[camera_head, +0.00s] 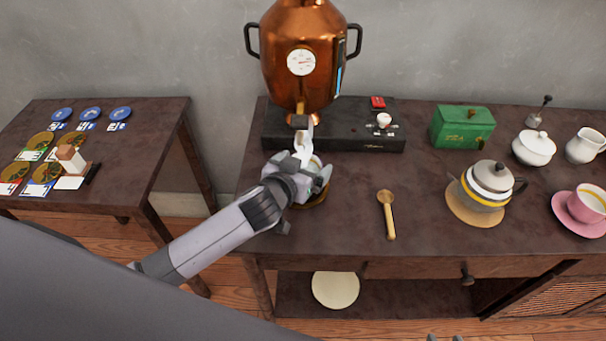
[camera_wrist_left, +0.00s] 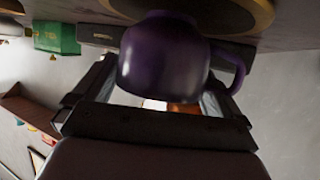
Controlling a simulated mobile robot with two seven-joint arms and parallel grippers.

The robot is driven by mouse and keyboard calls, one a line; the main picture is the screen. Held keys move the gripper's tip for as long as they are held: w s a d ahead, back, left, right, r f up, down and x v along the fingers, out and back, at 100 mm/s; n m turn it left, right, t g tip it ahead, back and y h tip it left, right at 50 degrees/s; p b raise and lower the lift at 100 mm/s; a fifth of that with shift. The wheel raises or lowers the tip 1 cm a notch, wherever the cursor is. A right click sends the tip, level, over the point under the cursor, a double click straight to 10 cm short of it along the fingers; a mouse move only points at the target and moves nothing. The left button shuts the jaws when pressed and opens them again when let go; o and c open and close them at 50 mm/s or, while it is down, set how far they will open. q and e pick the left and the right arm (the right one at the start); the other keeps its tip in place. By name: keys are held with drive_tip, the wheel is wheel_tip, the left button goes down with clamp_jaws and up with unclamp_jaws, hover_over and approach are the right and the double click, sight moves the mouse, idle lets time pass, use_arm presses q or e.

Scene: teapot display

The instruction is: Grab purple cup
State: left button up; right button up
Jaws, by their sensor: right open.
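The purple cup (camera_wrist_left: 163,55) fills the upper middle of the left wrist view, with its handle at the right. My left gripper (camera_head: 300,180) is at the front of the copper urn in the head view, where it hides most of the cup. In the wrist view the fingers of my left gripper (camera_wrist_left: 155,95) stand on both sides of the cup. Whether they press on it cannot be told. A gold-rimmed saucer (camera_head: 318,203) shows partly beneath the gripper. Only dark tips of my right gripper (camera_head: 445,338) show at the bottom edge, open.
The copper urn (camera_head: 300,85) stands on a black base (camera_head: 355,142) close behind my left gripper. The dark tabletop (camera_head: 350,235) is clear in front.

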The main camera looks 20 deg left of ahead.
use_arm(q)
drive_tip(key=c, duration=0.8)
drive_tip(key=shift+r, duration=0.1)
drive_tip(key=shift+c, duration=0.6)
drive_tip(key=shift+r, duration=0.15)
